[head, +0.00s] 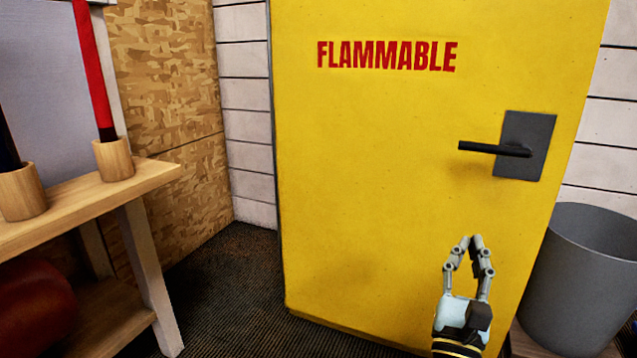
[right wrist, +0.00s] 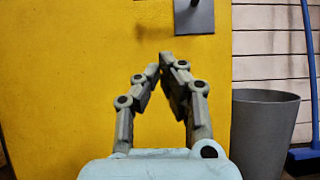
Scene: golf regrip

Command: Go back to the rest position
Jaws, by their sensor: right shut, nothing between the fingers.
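My right gripper (head: 468,243) is shut and empty, raised in front of the lower right part of a yellow cabinet door (head: 390,190). It points upward in the head view, below the door's black handle (head: 495,149). In the right wrist view its fingertips (right wrist: 164,64) meet, with nothing between them, and the yellow door (right wrist: 70,70) lies behind. Whether the fingers touch the door cannot be told. My left gripper is not in view.
A wooden bench (head: 85,205) stands at the left, with wooden cups (head: 114,159) holding a red shaft (head: 92,65) and a dark one. A grey bin (head: 580,280) stands right of the door. Dark carpet (head: 225,295) lies clear between bench and door.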

